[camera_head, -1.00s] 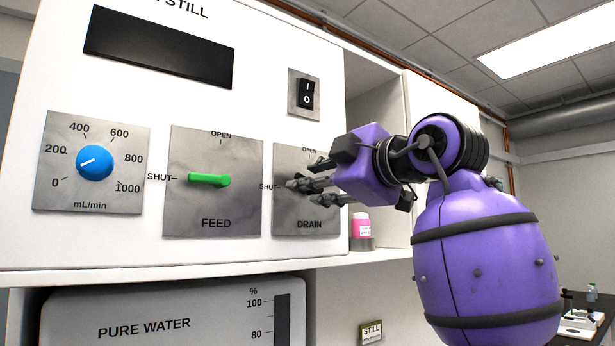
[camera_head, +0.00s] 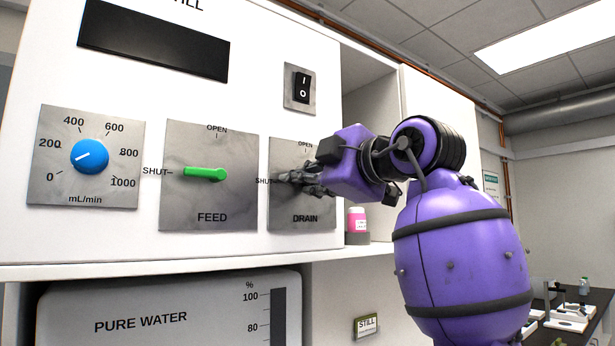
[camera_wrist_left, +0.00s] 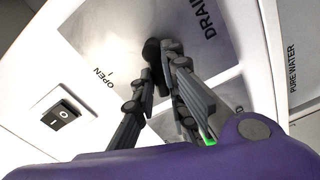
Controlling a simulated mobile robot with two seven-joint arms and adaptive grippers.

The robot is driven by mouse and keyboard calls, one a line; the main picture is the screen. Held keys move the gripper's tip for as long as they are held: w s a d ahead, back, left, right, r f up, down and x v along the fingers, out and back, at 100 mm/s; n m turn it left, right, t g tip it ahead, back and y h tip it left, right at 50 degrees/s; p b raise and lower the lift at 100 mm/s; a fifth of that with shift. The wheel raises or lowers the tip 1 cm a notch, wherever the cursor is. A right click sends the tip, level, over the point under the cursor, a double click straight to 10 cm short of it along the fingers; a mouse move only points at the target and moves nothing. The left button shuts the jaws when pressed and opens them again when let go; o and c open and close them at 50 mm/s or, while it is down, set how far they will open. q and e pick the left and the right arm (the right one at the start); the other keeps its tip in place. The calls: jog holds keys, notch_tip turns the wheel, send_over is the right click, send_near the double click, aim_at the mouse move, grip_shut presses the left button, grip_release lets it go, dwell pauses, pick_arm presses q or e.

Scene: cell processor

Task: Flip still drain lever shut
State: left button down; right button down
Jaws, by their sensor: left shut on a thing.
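The drain panel (camera_head: 320,212) is a grey metal plate on the white still, with OPEN marked at its top and SHUT at its left. The lever's exact angle is hard to tell behind the fingers. My right gripper is not in view.
Left of the drain are the green feed lever (camera_head: 205,174), pointing at SHUT, and a blue flow knob (camera_head: 90,156). A black power switch (camera_head: 302,86) sits above the drain. A pink-labelled jar (camera_head: 357,220) stands on the shelf just right of the panel.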

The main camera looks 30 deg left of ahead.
pick_arm(q)
jog(key=n, duration=0.2)
jog(key=n+b, duration=0.1)
jog(key=n, duration=0.1)
jog(key=shift+s+f, duration=0.2)
jog(key=shift+f, duration=0.05)
jog(key=c, duration=1.9)
grip_release()
jog(key=shift+o, duration=0.5)
jog(key=shift+f, duration=0.1)
jog(key=v, duration=1.2)
